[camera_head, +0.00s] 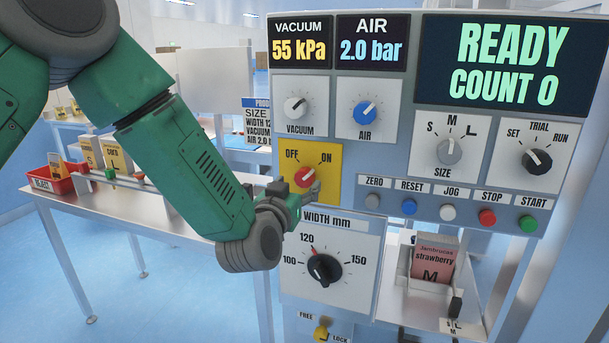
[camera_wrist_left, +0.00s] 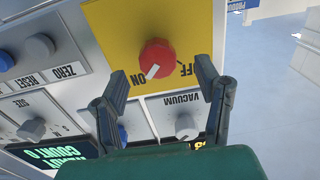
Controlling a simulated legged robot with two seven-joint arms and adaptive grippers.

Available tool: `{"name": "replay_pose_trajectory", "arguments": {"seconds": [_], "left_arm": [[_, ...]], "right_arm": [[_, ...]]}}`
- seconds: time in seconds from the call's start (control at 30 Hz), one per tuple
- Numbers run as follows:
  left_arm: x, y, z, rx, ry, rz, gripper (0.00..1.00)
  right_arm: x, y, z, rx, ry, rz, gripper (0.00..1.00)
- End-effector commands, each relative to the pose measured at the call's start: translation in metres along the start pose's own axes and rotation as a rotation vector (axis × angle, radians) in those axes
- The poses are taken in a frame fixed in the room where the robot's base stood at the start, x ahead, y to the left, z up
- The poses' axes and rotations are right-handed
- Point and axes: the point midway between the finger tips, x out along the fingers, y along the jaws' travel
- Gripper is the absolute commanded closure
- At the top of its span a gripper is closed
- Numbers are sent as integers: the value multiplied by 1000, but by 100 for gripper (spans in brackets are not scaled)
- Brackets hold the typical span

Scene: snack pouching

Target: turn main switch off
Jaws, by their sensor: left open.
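The main switch is a red knob (camera_head: 305,177) on a yellow plate (camera_head: 325,155) marked OFF and ON. Its white pointer is turned toward ON. In the left wrist view the red knob (camera_wrist_left: 157,55) stands out from the yellow plate (camera_wrist_left: 110,30), with its pointer beside the ON label. My left gripper (camera_head: 301,189) is just in front of the plate's lower part, close to the knob. In the left wrist view my left gripper (camera_wrist_left: 160,82) is open, with its fingers apart to either side of the knob and nothing between them. My right gripper is not in view.
The VACUUM knob (camera_head: 295,107) and AIR knob (camera_head: 365,112) sit above the switch, and the WIDTH knob (camera_head: 324,268) below. Several push buttons, including blue RESET (camera_head: 409,206), line up at the right. The display (camera_head: 505,65) reads READY, COUNT 0. A pouch (camera_head: 435,260) stands lower right.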

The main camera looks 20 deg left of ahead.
Motion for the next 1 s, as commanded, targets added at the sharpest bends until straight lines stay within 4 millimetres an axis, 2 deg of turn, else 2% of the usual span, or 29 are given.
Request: {"name": "replay_pose_trajectory", "arguments": {"seconds": [0.1, 0.3, 0.63, 0.67, 0.7, 0.8, 1.0], "left_arm": [[21, 1, 0, 1, 0, 0, 42], [40, 3, 0, 2, 0, 2, 42], [44, 2, 0, 1, -2, 2, 42], [44, 2, 0, 1, -2, 2, 45], [44, 1, 0, 1, -2, 2, 60], [44, 1, 0, -1, -2, 3, 92], [44, 2, 1, -1, -3, 1, 92]], "right_arm": [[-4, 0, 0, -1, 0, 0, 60], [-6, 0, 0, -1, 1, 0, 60], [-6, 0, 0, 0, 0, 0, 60], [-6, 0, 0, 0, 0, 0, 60], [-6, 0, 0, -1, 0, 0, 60], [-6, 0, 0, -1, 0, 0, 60], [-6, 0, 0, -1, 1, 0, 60]]}}
